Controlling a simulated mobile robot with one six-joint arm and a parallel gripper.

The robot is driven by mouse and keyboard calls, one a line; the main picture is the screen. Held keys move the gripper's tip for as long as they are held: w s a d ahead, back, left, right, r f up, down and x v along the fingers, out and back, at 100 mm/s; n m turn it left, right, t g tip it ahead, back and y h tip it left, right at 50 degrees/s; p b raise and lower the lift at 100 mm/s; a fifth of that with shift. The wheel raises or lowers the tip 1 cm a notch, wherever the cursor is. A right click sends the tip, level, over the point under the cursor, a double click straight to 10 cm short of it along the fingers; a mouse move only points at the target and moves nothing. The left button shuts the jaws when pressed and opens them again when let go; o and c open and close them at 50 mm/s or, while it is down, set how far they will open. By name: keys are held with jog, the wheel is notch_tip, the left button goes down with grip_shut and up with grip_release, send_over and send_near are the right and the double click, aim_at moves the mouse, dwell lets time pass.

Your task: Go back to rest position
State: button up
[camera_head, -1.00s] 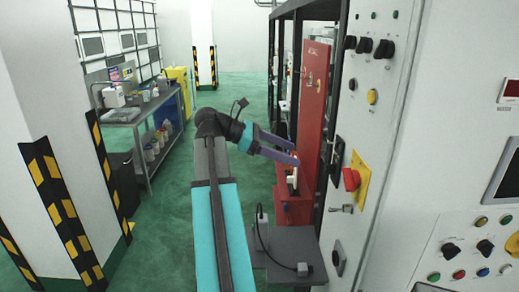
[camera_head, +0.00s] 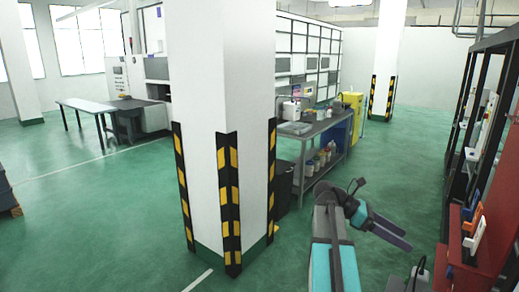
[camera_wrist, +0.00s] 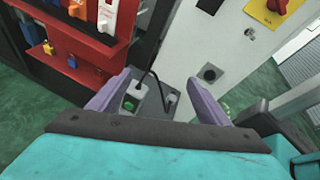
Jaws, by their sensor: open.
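My gripper (camera_head: 408,240) is at the lower right of the head view, at the end of my teal and dark arm. Its two purple fingers point right and slightly down, spread apart. In the wrist view, my gripper (camera_wrist: 159,77) shows its fingers apart at left and right. Nothing is held between them. Beyond the gap is a small grey box with a green button (camera_wrist: 129,103) and a black cable. It appears to rest on a dark grey plate (camera_wrist: 158,107).
A red panel (camera_head: 468,250) with white and orange parts stands right of my gripper, by a black rack (camera_head: 461,108). A white pillar (camera_head: 221,80) with black-yellow guards stands left. A workbench (camera_head: 313,128) is behind. Green floor (camera_head: 100,215) is open at left.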

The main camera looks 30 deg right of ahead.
jog(key=w+a+f+n+t+b, duration=0.1)
jog(key=w+a+f+n, duration=0.15)
jog(key=a+f, duration=0.75)
jog(key=w+a+f+n+t+b, duration=0.1)
jog(key=w+a+f+n, duration=0.3)
jog(key=f, duration=1.1)
jog(key=w+a+f+m+t+b, duration=0.1)
jog(key=w+a+f+b, duration=0.1)
jog(key=a+f, duration=0.85)
jog(key=s+a+f+m+y, duration=0.2)
jog(key=s+a+f+m, duration=0.2)
jog(key=a+f, duration=0.4)
jog(key=s+a+f+m+t+y+b, duration=0.1)
jog(key=s+a+f+m+y, duration=0.2)
jog(key=a+f, duration=0.6)
jog(key=s+a+f+m+t+y+b, duration=0.1)
jog(key=s+a+f+m, duration=0.5)
jog(key=f, duration=0.7)
jog(key=a+m+y, duration=0.1)
jog(key=a+m, duration=0.1)
jog(key=a, duration=0.1)
jog(key=shift+s+a+f+y, duration=0.2)
jog(key=shift+s+y, duration=0.15)
jog(key=shift+y, duration=0.05)
jog(key=shift+c, duration=0.4)
